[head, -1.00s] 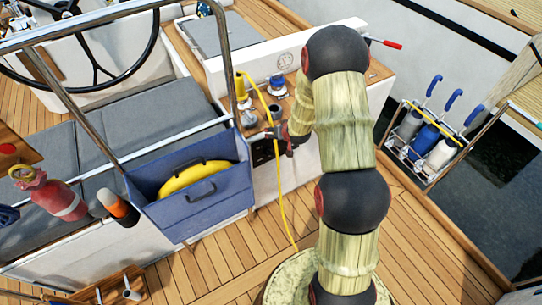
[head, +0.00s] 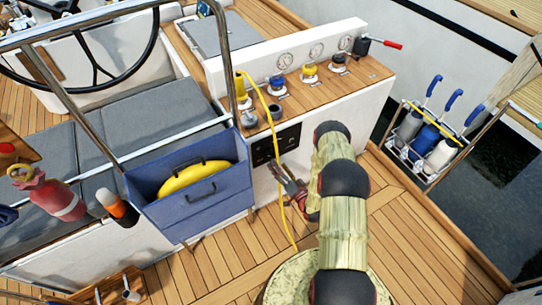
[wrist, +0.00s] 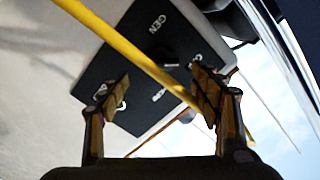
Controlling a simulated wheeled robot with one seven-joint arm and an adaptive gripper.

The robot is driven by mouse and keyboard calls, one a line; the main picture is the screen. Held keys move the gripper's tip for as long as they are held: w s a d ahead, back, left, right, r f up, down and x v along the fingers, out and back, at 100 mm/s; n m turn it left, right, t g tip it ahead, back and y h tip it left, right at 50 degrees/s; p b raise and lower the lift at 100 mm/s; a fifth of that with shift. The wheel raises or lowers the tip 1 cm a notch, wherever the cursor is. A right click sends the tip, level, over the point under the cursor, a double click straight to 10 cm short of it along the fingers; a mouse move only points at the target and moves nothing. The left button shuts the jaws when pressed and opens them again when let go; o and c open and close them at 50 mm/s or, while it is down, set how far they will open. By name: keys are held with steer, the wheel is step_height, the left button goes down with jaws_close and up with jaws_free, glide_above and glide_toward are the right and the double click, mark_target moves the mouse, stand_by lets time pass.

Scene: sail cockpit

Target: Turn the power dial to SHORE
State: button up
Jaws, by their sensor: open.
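The black power panel (head: 276,143) is on the white front face of the console. In the wrist view the panel (wrist: 140,60) shows tilted, with the white letters GEN and other partly covered markings. I cannot make out the dial's shape or setting. My gripper (head: 281,170) is just below the panel, beside the yellow hose. In the wrist view my gripper (wrist: 157,95) is open with nothing held. The yellow hose (wrist: 130,52) crosses in front of the panel and passes between the camera and its labels.
The hose (head: 283,215) hangs from the console top to the deck. A blue bin (head: 190,205) with a yellow coil (head: 195,178) stands left of the panel. Several fittings line the console top (head: 345,75).

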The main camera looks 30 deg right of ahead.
mark_target(271, 156)
steer(key=shift+w+a+r+b, duration=0.1)
steer(key=shift+w+b, duration=0.35)
steer(key=shift+w, duration=1.5)
steer(key=shift+w+a+b, duration=0.1)
steer(key=shift+w+b, duration=0.35)
steer(key=shift+w, duration=1.45)
steer(key=c, duration=0.3)
steer(key=c, duration=0.7)
steer(key=shift+c, duration=0.8)
